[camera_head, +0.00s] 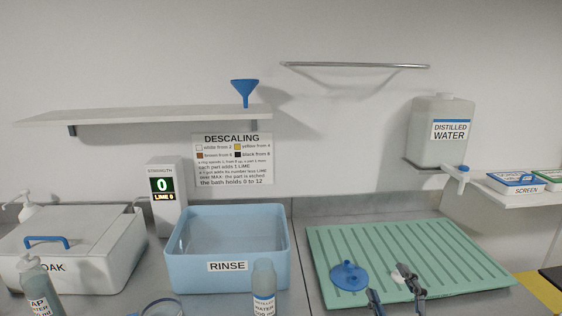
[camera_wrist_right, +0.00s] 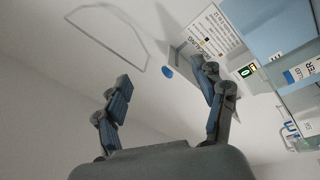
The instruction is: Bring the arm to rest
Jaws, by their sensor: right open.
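My right gripper (camera_head: 391,284) shows at the bottom of the head view, in front of the near part of the green ribbed mat (camera_head: 440,240). Its two fingers are spread. In the right wrist view the gripper (camera_wrist_right: 162,73) is open, with nothing held between its fingers. The wall and shelf area show beyond them. A blue part with a round base (camera_head: 349,276) lies on the mat to the left of the gripper. A small white piece (camera_head: 398,273) lies by the fingertips, partly hidden. My left gripper is not in view.
A blue RINSE tub (camera_head: 228,267) stands centre left, with a bottle (camera_head: 264,285) before it. A white lidded box (camera_head: 100,245) is at left. A distilled water tank (camera_head: 437,130) and a shelf with SCREEN trays (camera_head: 515,182) are at right. A funnel (camera_head: 245,90) sits on the wall shelf.

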